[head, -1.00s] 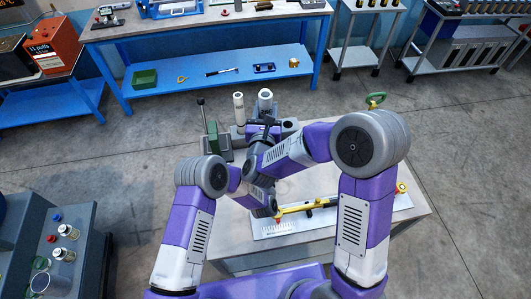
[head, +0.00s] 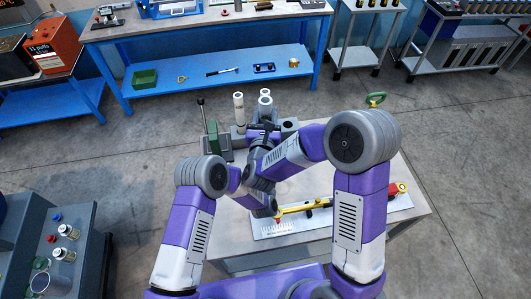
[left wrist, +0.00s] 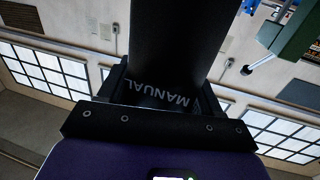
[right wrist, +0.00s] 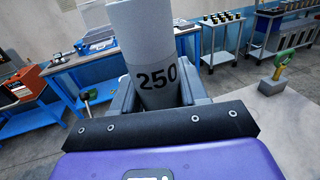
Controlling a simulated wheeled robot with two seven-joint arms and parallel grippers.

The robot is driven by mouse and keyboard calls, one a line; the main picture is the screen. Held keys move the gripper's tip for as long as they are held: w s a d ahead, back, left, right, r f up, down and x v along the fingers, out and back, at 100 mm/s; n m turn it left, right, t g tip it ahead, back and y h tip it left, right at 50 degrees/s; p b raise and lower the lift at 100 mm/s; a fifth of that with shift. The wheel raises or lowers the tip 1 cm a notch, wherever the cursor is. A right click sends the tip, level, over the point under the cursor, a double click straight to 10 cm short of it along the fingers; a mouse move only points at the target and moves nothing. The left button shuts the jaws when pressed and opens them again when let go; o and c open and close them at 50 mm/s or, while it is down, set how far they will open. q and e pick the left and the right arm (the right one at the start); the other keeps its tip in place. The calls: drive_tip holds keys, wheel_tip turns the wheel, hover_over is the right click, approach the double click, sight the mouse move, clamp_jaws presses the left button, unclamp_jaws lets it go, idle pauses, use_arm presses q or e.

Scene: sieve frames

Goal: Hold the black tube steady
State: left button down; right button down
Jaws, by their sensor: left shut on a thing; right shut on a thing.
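In the left wrist view a wide black tube (left wrist: 178,40), marked "MANUAL", fills the middle. My left gripper (left wrist: 160,88) is shut on it, a finger on each side. The lettering is upside down there, and the tube's far end is out of frame. In the right wrist view my right gripper (right wrist: 160,90) is shut on a pale tube (right wrist: 147,45) marked "250"; its top is cut off. In the head view my crossed arms hide most of the grippers and the black tube.
A white tube (head: 239,108) stands at the bench's back, beside a green device (head: 212,136) with a lever. A yellow-and-black tool (head: 308,207) lies on a white sheet (head: 275,228) in front. A green handle (head: 376,99) is at back right. The bench's right side (head: 395,165) has free room.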

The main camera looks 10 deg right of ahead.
drive_tip(key=shift+f, duration=0.8)
drive_tip(key=c, duration=0.5)
unclamp_jaws()
drive_tip(key=v, duration=0.7)
drive_tip(key=shift+s, duration=0.25)
drive_tip(key=shift+a, duration=0.15)
use_arm(q)
drive_tip(key=shift+c, duration=0.6)
unclamp_jaws()
